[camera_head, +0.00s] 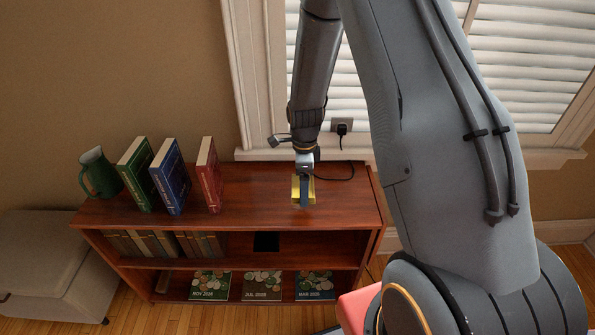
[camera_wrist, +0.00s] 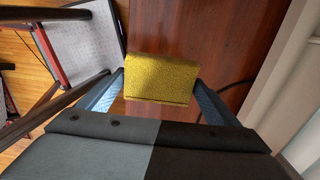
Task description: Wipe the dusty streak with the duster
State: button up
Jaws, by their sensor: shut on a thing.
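The yellow duster (camera_head: 311,190) is at the right part of the wooden bookcase top (camera_head: 255,195). It also fills the space between my fingers in the wrist view (camera_wrist: 161,78). My gripper (camera_head: 304,190) points down and is shut on the duster, one finger on each side in the wrist view (camera_wrist: 160,92). I cannot tell whether the duster touches the wood or is just above it. I cannot make out a dusty streak in either view; the duster and gripper hide part of the top.
Green (camera_head: 138,172), blue (camera_head: 171,177) and red (camera_head: 209,175) books stand left of the duster, beside a green jug (camera_head: 99,173). A black cable (camera_head: 345,178) lies behind on the right, near the wall. Bare wood lies between the red book and the duster.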

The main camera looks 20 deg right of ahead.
aim_at(290, 207)
jog(key=shift+w+f, duration=0.1)
jog(key=shift+w, duration=0.35)
jog(key=shift+s+f+b, duration=0.1)
jog(key=shift+f+b, duration=2.25)
jog(key=shift+f, duration=1.4)
jog(key=shift+w+a+r, duration=0.15)
jog(key=shift+w+a, duration=0.05)
jog(key=shift+a, duration=0.4)
jog(key=shift+c, duration=0.3)
jog(key=shift+w+a+f, duration=0.1)
jog(key=shift+a+f, duration=0.1)
jog(key=shift+a, duration=0.25)
jog(key=shift+w+a, duration=0.2)
jog(key=shift+a, duration=0.1)
jog(key=shift+a+f, duration=0.1)
jog(key=shift+a, duration=0.25)
jog(key=shift+w+a, duration=0.2)
jog(key=shift+a, duration=0.1)
jog(key=d, duration=0.2)
jog(key=s+d, duration=0.1)
jog(key=d, duration=0.1)
jog(key=shift+s, duration=0.15)
jog(key=shift+r+p, duration=0.25)
jog(key=shift+p, duration=0.05)
notch_tip(290, 207, up, 2)
jog(key=shift+r+p, duration=2.05)
jog(key=shift+r, duration=0.8)
